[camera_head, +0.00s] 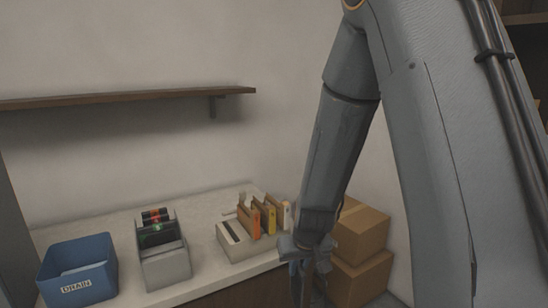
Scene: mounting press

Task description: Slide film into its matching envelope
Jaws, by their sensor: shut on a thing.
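My gripper (309,268) hangs fingers down at the counter's right front edge, right of the envelope rack. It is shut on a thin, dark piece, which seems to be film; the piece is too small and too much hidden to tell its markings. Several upright tan and orange envelopes (256,222) stand in a pale rack (233,246) on the counter. Their coloured edges differ, but their labels are too small to read. The arm hides the rightmost part of the rack area. A grey device (165,267) with dark slots and small red and green marks stands left of the rack.
A blue bin (101,276) labelled DRAIN stands at the counter's left end. Stacked cardboard boxes (361,232) stand right of the counter, close behind my gripper. A wooden shelf (120,98) runs along the wall above. The counter (205,262) is bare between device and rack.

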